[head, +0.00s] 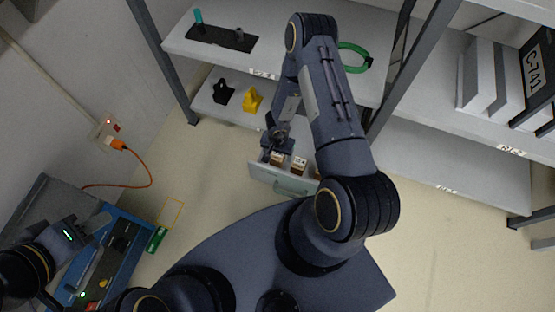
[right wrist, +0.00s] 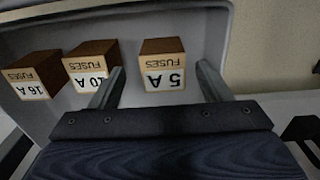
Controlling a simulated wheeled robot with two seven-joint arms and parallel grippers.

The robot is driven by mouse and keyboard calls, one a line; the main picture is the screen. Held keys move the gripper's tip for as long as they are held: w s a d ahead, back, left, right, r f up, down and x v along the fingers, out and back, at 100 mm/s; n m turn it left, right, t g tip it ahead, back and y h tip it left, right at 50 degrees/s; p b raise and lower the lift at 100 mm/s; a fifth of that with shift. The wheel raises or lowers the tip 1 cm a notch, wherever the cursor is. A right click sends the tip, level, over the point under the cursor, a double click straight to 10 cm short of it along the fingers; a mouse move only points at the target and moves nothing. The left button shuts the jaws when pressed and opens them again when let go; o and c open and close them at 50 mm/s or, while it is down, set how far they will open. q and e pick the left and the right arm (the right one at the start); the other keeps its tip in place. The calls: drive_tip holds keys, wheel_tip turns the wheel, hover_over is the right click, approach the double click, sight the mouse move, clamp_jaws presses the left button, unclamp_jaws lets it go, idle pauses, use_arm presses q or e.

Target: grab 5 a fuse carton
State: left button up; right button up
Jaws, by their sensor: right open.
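The 5 A fuse carton (right wrist: 164,70) is a brown box with a white label, upside down in the right wrist view. It stands in a pale drawer (right wrist: 215,30). My right gripper (right wrist: 160,70) is open, with one finger on each side of this carton and no visible grip on it. In the head view my right gripper (head: 277,146) is over the left end of the open drawer (head: 282,181), above the leftmost carton (head: 277,159). My left gripper (head: 98,218) is at the lower left, its fingers unclear.
A carton whose label ends in 0 A (right wrist: 92,70) stands close beside the left finger, partly hidden by it. A 16 A carton (right wrist: 33,75) is further left. Shelves (head: 225,105) rise behind the drawer. A blue case (head: 105,260) lies below my left arm.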

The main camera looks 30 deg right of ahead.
sight(277, 157)
drive_tip(key=f+b, duration=0.2)
drive_tip(key=f, duration=0.1)
drive_tip(key=f+b, duration=0.1)
drive_tip(key=shift+a+f, duration=0.25)
drive_tip(key=shift+f, duration=0.55)
drive_tip(key=shift+r, duration=0.1)
drive_tip(key=c, duration=1.1)
